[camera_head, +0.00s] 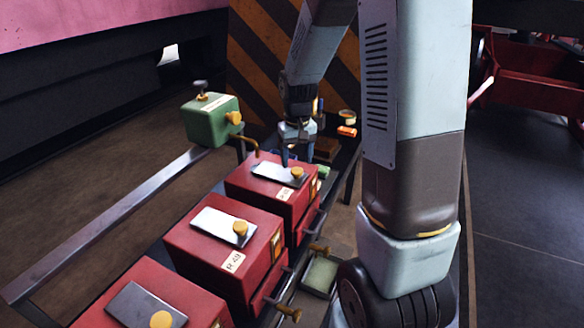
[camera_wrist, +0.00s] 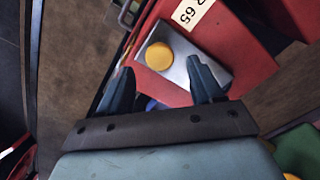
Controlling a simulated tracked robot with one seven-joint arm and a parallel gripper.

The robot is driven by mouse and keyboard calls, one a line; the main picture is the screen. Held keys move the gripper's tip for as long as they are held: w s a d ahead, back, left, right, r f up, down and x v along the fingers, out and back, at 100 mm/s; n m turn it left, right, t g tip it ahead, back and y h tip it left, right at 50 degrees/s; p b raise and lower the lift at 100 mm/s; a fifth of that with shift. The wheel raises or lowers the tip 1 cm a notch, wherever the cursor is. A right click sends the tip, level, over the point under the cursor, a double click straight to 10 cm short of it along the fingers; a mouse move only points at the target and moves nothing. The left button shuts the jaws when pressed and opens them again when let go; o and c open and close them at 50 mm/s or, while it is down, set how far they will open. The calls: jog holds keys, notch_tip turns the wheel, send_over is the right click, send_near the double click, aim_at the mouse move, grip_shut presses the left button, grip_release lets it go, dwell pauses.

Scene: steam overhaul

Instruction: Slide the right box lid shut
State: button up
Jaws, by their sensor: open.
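Three red boxes stand in a row, each with a metal lid plate and a yellow knob on top. The far box (camera_head: 249,183), labelled R 65 in the wrist view (camera_wrist: 266,76), is the rightmost one. Its silver lid (camera_head: 269,171) lies flat on top and also shows in the wrist view (camera_wrist: 176,74). Its yellow knob (camera_head: 297,172) sits near one end of the lid. My gripper (camera_head: 298,160) is open above this lid. In the wrist view its fingertips (camera_wrist: 160,66) are spread to either side of the knob (camera_wrist: 159,55). I cannot tell whether they touch anything.
The middle box (camera_head: 190,253) and near box (camera_head: 165,287) stand in front. A green box (camera_head: 211,122) with a brass pipe stands behind left, beside a metal rail (camera_head: 110,220). Small orange and yellow items lie beyond my gripper. A black-and-orange striped panel (camera_head: 262,60) stands behind.

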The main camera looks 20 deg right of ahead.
aim_at(297, 170)
jog(key=shift+f, duration=1.85)
grip_shut()
